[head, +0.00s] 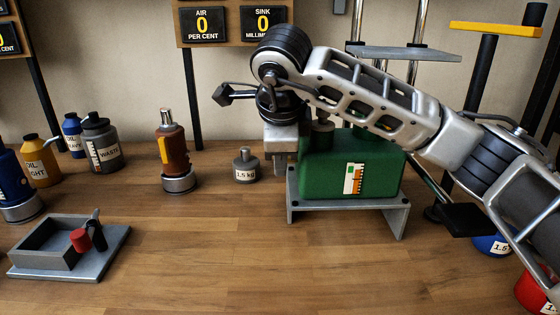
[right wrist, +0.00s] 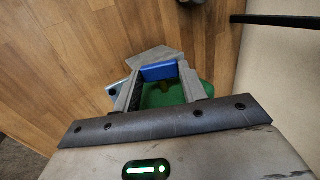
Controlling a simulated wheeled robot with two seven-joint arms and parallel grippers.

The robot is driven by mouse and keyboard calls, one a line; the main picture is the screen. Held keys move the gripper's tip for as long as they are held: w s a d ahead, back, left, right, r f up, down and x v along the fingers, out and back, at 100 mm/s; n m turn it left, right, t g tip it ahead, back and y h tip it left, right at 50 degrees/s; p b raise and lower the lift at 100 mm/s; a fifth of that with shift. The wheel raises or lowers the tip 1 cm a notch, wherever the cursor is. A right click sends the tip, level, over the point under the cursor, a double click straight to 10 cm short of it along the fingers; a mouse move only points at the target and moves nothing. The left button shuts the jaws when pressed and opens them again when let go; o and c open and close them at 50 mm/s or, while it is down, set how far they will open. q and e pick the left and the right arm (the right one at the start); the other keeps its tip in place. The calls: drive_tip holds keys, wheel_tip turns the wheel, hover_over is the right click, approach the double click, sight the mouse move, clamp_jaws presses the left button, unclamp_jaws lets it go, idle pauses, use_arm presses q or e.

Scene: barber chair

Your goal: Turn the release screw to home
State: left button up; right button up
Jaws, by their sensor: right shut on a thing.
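A green housing (head: 350,160) with a scale label sits on a low grey stand (head: 347,203) right of centre in the head view. My right arm reaches across its top from the right. My right gripper (head: 281,163) points down at the housing's left end. In the right wrist view, the right gripper (right wrist: 159,76) has its fingers on both ends of a blue bar (right wrist: 159,72), which seems to be the release screw's handle. The screw is hidden in the head view. My left gripper is out of view.
A 1.5 kg weight (head: 246,168) and an amber bottle (head: 174,145) stand left of the stand. A grey tray (head: 50,250) is front left; several oil and waste containers stand behind it. The front middle table is clear. Displays (head: 235,24) hang behind.

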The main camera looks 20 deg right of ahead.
drive_tip(key=o, duration=1)
drive_tip(key=v, duration=1.6)
drive_tip(key=shift+p, duration=0.35)
drive_tip(key=shift+w, duration=0.1)
